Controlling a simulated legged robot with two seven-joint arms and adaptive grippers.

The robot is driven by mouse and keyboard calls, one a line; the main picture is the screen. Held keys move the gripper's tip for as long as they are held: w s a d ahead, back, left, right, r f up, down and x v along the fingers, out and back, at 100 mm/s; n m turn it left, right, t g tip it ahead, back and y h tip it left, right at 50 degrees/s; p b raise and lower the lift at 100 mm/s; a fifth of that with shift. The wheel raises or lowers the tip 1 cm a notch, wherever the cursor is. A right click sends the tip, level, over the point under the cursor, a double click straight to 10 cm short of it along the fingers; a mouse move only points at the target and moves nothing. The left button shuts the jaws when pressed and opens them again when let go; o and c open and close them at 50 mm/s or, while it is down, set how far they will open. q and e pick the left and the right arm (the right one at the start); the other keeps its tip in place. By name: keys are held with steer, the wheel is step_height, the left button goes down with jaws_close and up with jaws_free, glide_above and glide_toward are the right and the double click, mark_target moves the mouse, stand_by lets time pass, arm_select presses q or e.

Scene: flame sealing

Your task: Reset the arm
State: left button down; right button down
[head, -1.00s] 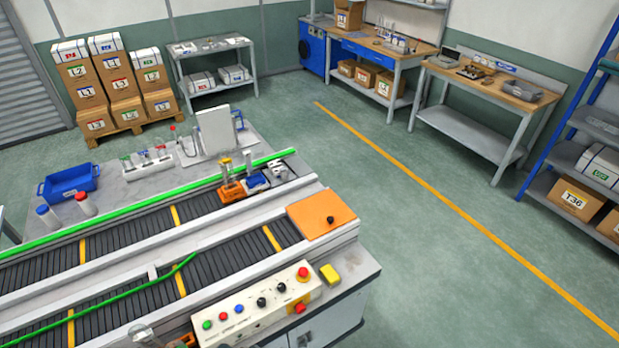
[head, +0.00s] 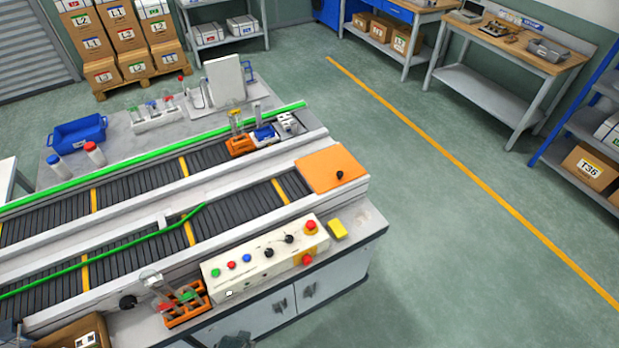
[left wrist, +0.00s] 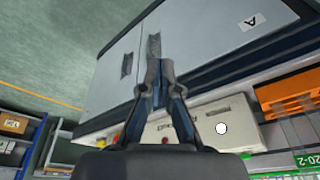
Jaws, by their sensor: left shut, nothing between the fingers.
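My left gripper (left wrist: 155,85) is shut and empty in the left wrist view. Its fingertips meet in front of the white cabinet doors (left wrist: 200,50) under the conveyor bench, close to the door handles in the picture; I cannot tell whether they touch. In the head view the same doors (head: 262,317) show at the bottom. A small dark shape at the bottom edge there may be part of my arm. My right gripper is in neither view.
The control panel (head: 265,250) sits on the bench's front edge. An orange holder (head: 187,318) with vials stands left of it. An orange rack (head: 240,146) and a blue rack (head: 264,132) sit at the far belt's end. Open floor (head: 440,240) lies to the right.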

arm_select(q)
steer(key=s+a+f+g+b, duration=0.15)
steer(key=s+f, duration=0.25)
steer(key=f, duration=0.8)
steer(key=s+d+f+b, duration=0.15)
steer(key=s+f, duration=0.25)
steer(key=f, duration=0.7)
steer(key=s+a+f+b, duration=0.3)
steer(key=s+f, duration=0.9)
steer(key=s, duration=0.1)
steer(key=shift+a+f+b, duration=0.15)
steer(key=shift+a+b, duration=0.15)
steer(key=shift+g, duration=0.25)
